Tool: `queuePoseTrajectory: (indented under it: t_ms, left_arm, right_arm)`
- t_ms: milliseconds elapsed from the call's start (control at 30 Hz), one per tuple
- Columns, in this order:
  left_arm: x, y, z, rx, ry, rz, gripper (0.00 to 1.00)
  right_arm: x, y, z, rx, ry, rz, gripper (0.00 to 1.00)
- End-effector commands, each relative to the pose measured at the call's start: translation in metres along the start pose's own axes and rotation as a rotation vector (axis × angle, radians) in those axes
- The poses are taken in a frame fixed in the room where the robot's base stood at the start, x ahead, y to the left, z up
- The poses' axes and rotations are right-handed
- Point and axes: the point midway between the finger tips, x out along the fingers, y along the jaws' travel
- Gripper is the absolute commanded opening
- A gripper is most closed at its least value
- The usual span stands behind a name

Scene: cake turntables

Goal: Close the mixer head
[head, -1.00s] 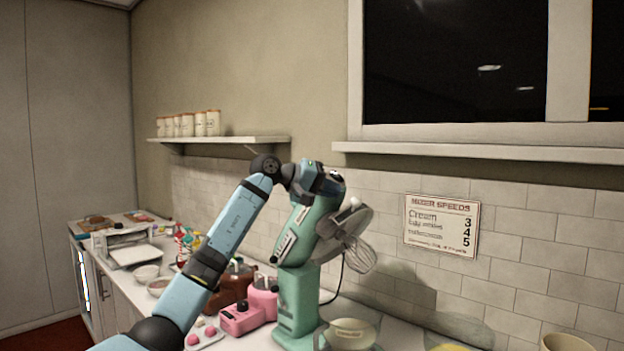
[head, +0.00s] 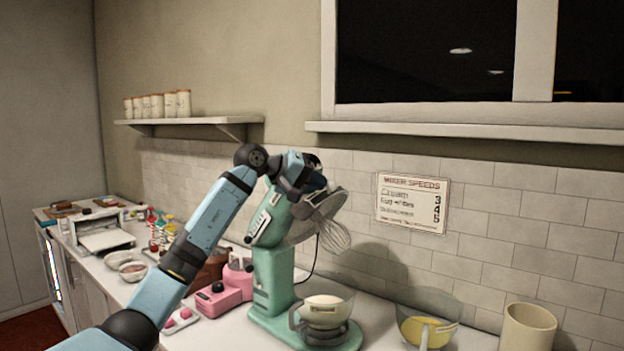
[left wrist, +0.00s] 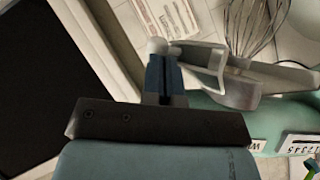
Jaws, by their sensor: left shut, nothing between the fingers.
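A mint-green stand mixer (head: 272,278) stands on the counter with its head (head: 268,220) tilted up and back. A wire whisk (head: 334,236) hangs from the raised head, beside a grey disc-like guard (head: 318,215); the whisk also shows in the left wrist view (left wrist: 250,25). A bowl (head: 325,312) sits on the mixer base under the whisk. My left gripper (head: 318,184) is at the top end of the raised head, by the guard. Its fingers (left wrist: 162,75) are shut and empty, close to a pale knob (left wrist: 157,46); whether they touch is unclear. My right gripper is out of view.
A pink appliance (head: 226,292) stands left of the mixer. A glass bowl with yellow contents (head: 428,328) and a beige canister (head: 528,328) stand to the right. The tiled wall with a mixer speeds sign (head: 411,203) is close behind.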

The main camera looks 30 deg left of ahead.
Motion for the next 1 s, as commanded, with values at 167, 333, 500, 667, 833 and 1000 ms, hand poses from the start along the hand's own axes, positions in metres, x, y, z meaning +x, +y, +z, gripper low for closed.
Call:
queuePoseTrajectory:
  t_ms: [167, 333, 500, 667, 833, 1000]
  left_arm:
    - [0.018, -0.008, 0.025, 0.072, -0.003, -0.052, 0.0]
    - [0.044, -0.021, 0.063, 0.19, -0.004, -0.133, 0.0]
    - [0.071, -0.043, 0.102, 0.322, -0.004, -0.225, 0.0]
    - [0.094, -0.069, 0.134, 0.442, -0.003, -0.31, 0.0]
    - [0.113, -0.098, 0.16, 0.554, -0.002, -0.389, 0.0]
    - [0.126, -0.124, 0.179, 0.547, -0.002, -0.387, 0.0]
  right_arm:
    - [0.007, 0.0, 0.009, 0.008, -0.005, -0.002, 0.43]
    - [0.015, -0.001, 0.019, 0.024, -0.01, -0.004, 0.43]
    - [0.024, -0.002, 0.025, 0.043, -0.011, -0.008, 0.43]
    - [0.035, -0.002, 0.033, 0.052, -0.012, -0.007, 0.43]
    - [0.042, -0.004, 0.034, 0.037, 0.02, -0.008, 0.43]
    - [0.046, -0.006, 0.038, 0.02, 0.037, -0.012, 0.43]
